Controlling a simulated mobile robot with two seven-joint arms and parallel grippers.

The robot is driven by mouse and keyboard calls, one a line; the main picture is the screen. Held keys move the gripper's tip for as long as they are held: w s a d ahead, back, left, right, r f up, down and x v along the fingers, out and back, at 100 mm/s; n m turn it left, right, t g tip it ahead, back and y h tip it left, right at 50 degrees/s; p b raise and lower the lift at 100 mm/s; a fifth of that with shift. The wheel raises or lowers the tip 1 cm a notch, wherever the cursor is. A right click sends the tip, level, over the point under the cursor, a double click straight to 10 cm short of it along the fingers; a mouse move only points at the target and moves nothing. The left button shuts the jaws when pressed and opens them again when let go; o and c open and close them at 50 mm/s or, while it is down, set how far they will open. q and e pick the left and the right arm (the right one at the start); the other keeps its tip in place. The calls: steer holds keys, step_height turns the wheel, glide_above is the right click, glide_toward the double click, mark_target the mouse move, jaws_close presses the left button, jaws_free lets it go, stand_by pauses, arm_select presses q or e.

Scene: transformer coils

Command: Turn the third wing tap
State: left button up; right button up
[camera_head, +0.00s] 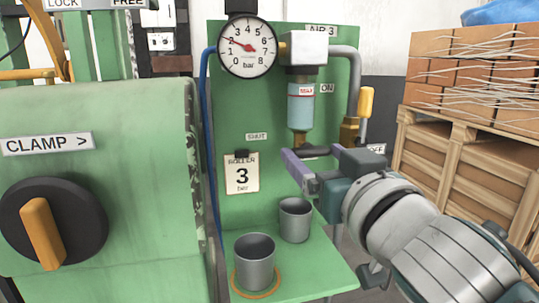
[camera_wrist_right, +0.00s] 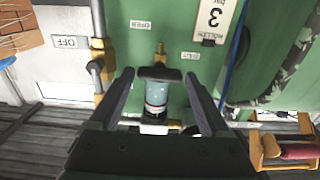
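The dark wing tap (camera_head: 316,150) sits under the blue-grey filter bowl (camera_head: 300,104) on the green AIR 3 panel. In the right wrist view the wing tap (camera_wrist_right: 160,74) lies crosswise, below a brass stem. My right gripper (camera_head: 314,166) reaches in from the right in the head view, its fingers close to the tap. In the right wrist view my right gripper (camera_wrist_right: 160,78) is open, with one fingertip beyond each end of the wing and a narrow gap showing. I cannot tell whether they are level with it in depth. My left gripper is not in view.
A SHUT label (camera_head: 256,136) is left of the tap. A pressure gauge (camera_head: 248,46) and a ROLLER 3 bar card (camera_head: 242,174) are on the panel. Two grey cups (camera_head: 254,262) (camera_head: 295,220) stand on the shelf below. A yellow-handled lever (camera_head: 366,102) stands close right of the bowl.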

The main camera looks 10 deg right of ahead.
steer(key=c, duration=1)
steer(key=shift+o, duration=0.2)
